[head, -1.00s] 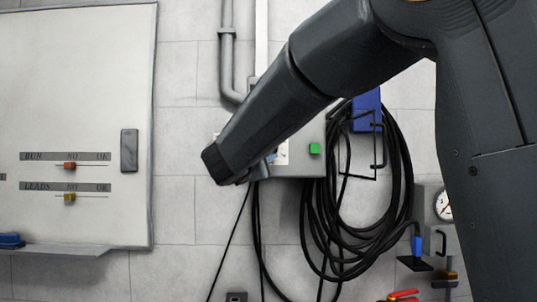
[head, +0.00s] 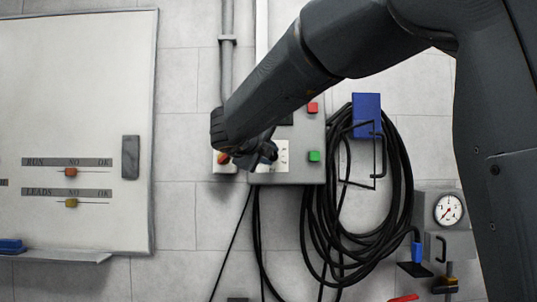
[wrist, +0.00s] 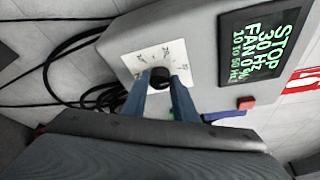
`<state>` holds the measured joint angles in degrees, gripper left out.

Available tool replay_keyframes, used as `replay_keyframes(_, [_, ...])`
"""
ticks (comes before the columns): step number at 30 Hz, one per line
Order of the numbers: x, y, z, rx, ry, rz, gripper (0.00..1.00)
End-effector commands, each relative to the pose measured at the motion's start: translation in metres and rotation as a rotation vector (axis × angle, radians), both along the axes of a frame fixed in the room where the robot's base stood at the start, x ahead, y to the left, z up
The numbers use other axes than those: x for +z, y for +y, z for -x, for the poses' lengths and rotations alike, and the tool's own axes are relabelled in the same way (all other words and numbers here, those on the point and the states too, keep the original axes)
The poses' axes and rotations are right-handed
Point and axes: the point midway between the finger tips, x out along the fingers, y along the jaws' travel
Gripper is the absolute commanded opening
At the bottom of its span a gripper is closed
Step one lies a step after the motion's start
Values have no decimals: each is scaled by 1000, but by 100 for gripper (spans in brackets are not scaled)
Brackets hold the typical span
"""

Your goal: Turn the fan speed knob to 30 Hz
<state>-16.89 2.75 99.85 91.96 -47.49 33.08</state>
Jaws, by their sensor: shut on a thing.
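The fan speed knob (wrist: 160,76) is a black round knob on a white dial plate (wrist: 140,52) with tick marks, on the grey control box. My gripper (wrist: 161,84) is shut on the knob, one blue-grey finger on each side of it in the wrist view. In the head view the gripper (head: 268,152) is at the dial plate (head: 283,157), and my arm hides most of the knob. The display (wrist: 258,45) reads STOP, 30 Hz, FAN 0 and 10 to 50 Hz in green letters. The knob's pointer cannot be made out.
A red button (head: 313,107) and a green button (head: 314,156) sit on the right of the grey box (head: 300,176). A coiled black cable (head: 400,190) hangs to its right from a blue holder (head: 367,105). A whiteboard (head: 80,110) with sliders is at left.

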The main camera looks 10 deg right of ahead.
Motion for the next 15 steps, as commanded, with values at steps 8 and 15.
replay_keyframes(8, [0, -1, 0, -1, -9, -52, 4])
replay_keyframes(15, [0, -1, 0, 0, -10, -57, 4])
